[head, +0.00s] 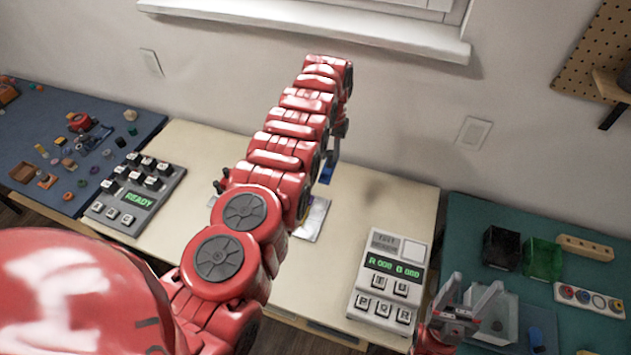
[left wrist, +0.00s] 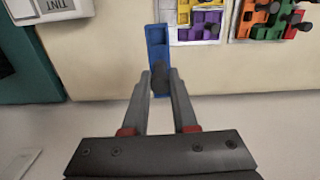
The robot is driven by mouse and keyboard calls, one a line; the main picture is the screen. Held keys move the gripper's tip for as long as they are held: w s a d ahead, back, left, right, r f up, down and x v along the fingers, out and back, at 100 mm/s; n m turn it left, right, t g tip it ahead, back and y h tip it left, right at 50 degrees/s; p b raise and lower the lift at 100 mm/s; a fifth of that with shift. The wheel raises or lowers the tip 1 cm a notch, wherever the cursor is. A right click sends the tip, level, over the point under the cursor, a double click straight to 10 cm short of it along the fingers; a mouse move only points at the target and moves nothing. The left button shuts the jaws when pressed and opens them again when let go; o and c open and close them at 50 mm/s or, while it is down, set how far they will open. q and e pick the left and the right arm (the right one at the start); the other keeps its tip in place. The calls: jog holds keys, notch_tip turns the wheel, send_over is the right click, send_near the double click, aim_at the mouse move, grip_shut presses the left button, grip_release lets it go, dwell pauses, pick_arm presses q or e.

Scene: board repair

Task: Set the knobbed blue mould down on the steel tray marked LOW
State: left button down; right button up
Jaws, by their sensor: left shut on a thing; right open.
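The knobbed blue mould (left wrist: 156,42) is a narrow blue bar with a dark knob (left wrist: 158,82) in the left wrist view. My left gripper (left wrist: 159,76) is shut on that knob. In the head view a strip of the blue mould (head: 328,172) hangs below the end of my left arm, over the cream table. A pale metallic tray (head: 310,225) with purple and yellow pieces is partly hidden behind my arm; it also shows beside the mould in the left wrist view (left wrist: 205,42). I cannot read a LOW mark. My right gripper (head: 483,300) is open and empty at lower right.
A READY keypad box (head: 135,195) stands left and a display keypad box (head: 390,280) right on the cream table (head: 375,205). Another set of red, orange and green pieces (left wrist: 280,14) has dark knobs. A blue mat lies left; black and green bins stand right.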

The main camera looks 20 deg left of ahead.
pick_arm(q)
jog(key=shift+s+a+f+p, duration=0.1)
jog(key=shift+a+f+p, duration=0.1)
jog(key=shift+f+p, duration=0.3)
jog(key=shift+s+d+f, duration=0.1)
jog(key=shift+d+f, duration=0.05)
jog(key=shift+f, duration=0.15)
jog(key=shift+f, duration=0.1)
